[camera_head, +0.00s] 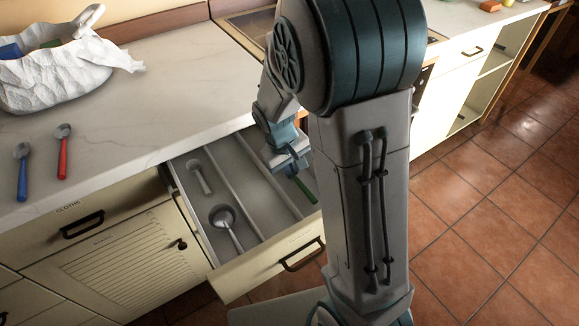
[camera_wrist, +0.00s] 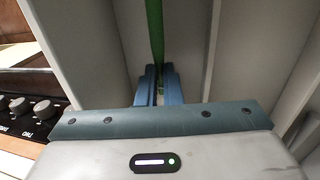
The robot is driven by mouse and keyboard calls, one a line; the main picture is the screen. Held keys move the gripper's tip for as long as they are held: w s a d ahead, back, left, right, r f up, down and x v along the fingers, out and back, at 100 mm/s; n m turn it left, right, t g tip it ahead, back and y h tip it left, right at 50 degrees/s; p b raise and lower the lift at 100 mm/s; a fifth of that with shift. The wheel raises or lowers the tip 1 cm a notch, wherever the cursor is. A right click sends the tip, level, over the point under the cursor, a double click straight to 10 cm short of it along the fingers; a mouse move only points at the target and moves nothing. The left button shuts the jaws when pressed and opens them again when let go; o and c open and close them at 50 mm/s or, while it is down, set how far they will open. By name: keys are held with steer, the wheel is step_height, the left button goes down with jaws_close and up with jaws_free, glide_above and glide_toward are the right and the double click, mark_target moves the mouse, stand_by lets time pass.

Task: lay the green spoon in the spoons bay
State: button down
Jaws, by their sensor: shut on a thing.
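The green spoon (camera_head: 306,192) shows as a green strip at the right part of the open drawer (camera_head: 262,268). In the wrist view the green spoon (camera_wrist: 155,32) runs away from my fingertips, between two grey walls. My gripper (camera_head: 292,168) is shut on it, low at the drawer; its fingers (camera_wrist: 158,88) are close together there. The spoon's bowl is not clear in either view. The drawer has long bays split by grey dividers. I see no bay label.
A blue spoon (camera_head: 22,172) and a red spoon (camera_head: 63,150) lie on the pale worktop (camera_head: 150,118) at left. The drawer's middle bay looks empty. My arm hides the drawer's right end.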

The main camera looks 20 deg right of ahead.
steer(key=shift+f, duration=0.35)
steer(key=c, duration=1.2)
jaws_free()
steer(key=shift+r, duration=0.1)
step_height(320, 180, up, 9)
steer(key=p, duration=0.6)
steer(key=shift+p, duration=0.4)
